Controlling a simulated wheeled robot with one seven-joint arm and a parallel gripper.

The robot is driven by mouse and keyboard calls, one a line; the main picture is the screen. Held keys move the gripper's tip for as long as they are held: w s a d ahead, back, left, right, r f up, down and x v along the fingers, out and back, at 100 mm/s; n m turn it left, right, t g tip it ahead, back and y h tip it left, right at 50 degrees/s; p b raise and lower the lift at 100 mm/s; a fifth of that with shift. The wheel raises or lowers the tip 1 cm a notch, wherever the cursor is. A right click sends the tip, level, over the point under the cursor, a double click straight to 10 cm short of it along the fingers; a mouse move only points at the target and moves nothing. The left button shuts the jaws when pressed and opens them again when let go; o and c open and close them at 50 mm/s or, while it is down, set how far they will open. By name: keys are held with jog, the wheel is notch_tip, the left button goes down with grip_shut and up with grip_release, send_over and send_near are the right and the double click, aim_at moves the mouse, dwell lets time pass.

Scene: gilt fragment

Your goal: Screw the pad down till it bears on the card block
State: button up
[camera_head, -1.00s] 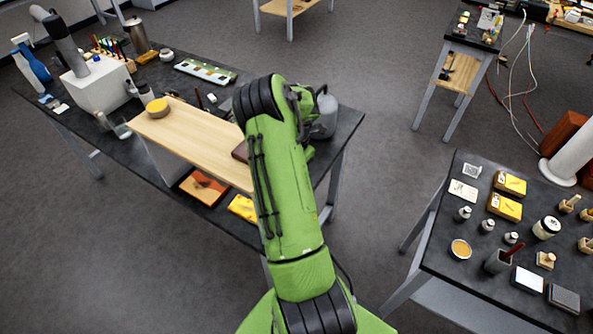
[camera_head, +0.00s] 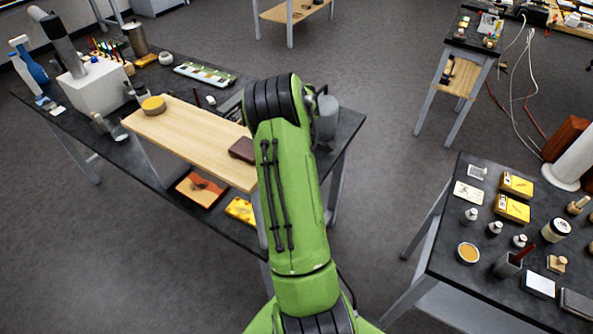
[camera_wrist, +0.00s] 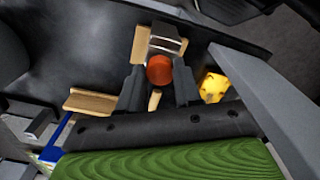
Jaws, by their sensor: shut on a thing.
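My gripper (camera_wrist: 158,88) shows in the wrist view, its two dark fingers either side of a round orange-red knob (camera_wrist: 159,69). It is shut on this knob. A metallic, dark-banded part (camera_wrist: 166,43) stands just beyond the knob, beside a pale wooden piece (camera_wrist: 140,43). A short pale wooden peg (camera_wrist: 154,100) shows below the knob between the fingers. I cannot clearly make out the pad or the card block, or whether they touch. In the head view my green arm hides the gripper and the knob.
A yellow block with dark spots (camera_wrist: 213,87) lies right of the fingers. Another pale wooden piece (camera_wrist: 90,102) lies left. Floor between benches is clear.

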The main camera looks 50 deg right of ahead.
jog(key=shift+m, duration=0.9)
jog(key=o, duration=1)
jog(key=shift+o, duration=0.2)
notch_tip(320, 180, up, 16)
jog(key=p, duration=0.1)
